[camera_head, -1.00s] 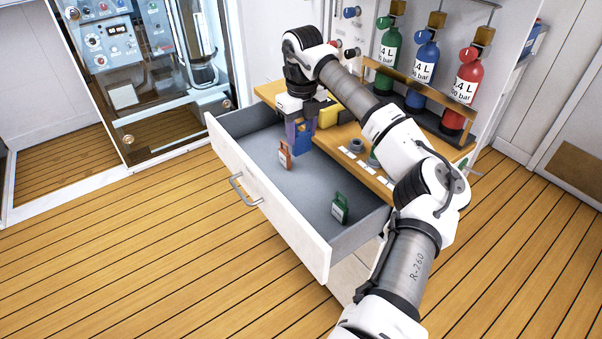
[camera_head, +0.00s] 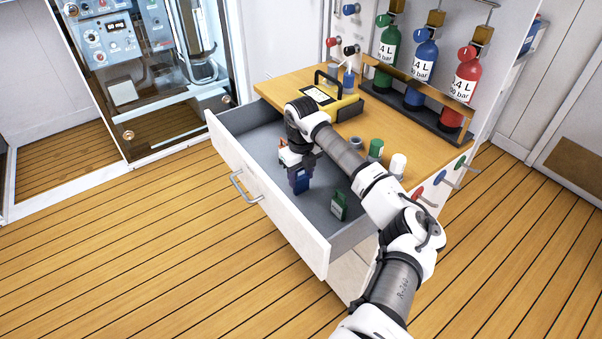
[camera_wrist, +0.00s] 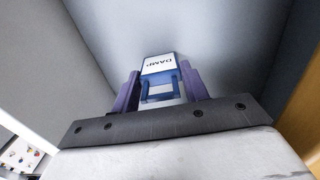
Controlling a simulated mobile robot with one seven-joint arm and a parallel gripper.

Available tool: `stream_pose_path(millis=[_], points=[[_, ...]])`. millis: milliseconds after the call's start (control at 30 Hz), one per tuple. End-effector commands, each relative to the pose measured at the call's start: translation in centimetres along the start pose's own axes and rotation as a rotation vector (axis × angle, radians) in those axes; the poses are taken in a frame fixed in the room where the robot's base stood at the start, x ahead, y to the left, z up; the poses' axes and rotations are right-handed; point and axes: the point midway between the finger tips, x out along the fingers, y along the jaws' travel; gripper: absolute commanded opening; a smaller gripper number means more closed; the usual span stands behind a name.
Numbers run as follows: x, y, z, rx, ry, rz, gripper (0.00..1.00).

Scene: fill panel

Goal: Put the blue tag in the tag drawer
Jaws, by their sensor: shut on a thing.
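The blue tag (camera_head: 301,182) hangs from my gripper (camera_head: 298,168), inside the open tag drawer (camera_head: 262,197). In the wrist view the blue tag (camera_wrist: 159,66) shows its white label and its handle between the two purple fingers of my gripper (camera_wrist: 160,88), which are shut on it. The grey drawer floor (camera_wrist: 190,30) lies beyond the tag; I cannot tell whether the tag touches it. A green tag (camera_head: 339,206) stands in the drawer to the right of the blue one. The orange-red tag (camera_head: 283,144) is mostly hidden behind my gripper.
Green, blue and red gas cylinders (camera_head: 421,60) stand in a rack at the back.

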Motion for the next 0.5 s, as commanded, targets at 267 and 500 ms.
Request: stream_pose_path(millis=[267, 500], points=[[0.26, -0.03, 0.01, 0.0, -0.001, -0.001, 0.23], [0.12, -0.02, 0.02, 0.0, -0.001, 0.0, 0.66]])
